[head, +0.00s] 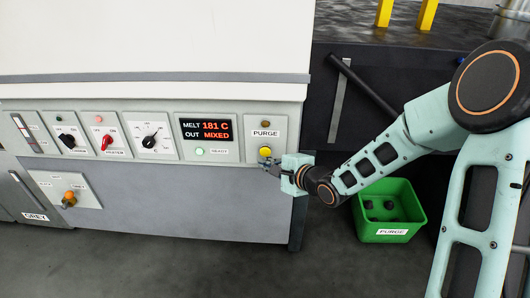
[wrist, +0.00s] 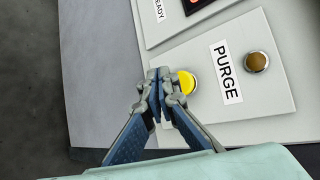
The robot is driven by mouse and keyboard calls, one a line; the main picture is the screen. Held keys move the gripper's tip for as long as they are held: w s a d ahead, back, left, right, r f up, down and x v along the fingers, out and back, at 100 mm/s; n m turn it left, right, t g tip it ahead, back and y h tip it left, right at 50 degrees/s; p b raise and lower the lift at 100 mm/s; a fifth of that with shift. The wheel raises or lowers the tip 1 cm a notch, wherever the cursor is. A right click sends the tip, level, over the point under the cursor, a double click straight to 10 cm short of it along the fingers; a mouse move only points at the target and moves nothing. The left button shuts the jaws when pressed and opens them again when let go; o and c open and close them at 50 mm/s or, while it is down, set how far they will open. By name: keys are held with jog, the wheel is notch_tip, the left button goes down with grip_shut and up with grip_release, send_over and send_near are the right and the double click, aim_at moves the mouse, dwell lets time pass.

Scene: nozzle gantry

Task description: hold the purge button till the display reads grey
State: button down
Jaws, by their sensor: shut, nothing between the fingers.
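The yellow purge button (head: 265,151) sits on a panel under the label PURGE. In the wrist view the button (wrist: 187,82) is partly hidden behind my fingers. My gripper (head: 273,163) is shut and empty, with its fingertips at the button; the wrist view shows the tips (wrist: 163,84) overlapping its edge. I cannot tell whether the button is pressed in. The display (head: 206,130) reads MELT 181 C and OUT MIXED in orange-red letters. A brown round lamp (wrist: 256,61) beside the PURGE label looks unlit.
A green bin (head: 419,218) labelled PURGE stands on the floor at right with dark lumps inside. Left of the display are a black dial (head: 151,141), a red heater switch (head: 107,142) and a black switch (head: 67,141). A GREY label (head: 36,217) is at lower left.

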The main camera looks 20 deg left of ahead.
jog(key=shift+w+a, duration=0.15)
jog(key=shift+w, duration=0.45)
dwell(1.1)
jog(key=shift+w+a+p, duration=0.1)
jog(key=shift+w+p, duration=0.3)
jog(key=shift+p, duration=0.15)
jog(key=shift+w+a+p, duration=0.15)
jog(key=shift+w+p, duration=0.2)
jog(key=shift+w, duration=0.25)
dwell(0.6)
jog(key=shift+s, duration=0.1)
jog(key=shift+s+d, duration=0.25)
jog(key=shift+s, duration=0.6)
jog(key=s, duration=0.2)
jog(key=s+d+p, duration=0.1)
jog(key=s, duration=0.2)
jog(key=shift+d, duration=0.1)
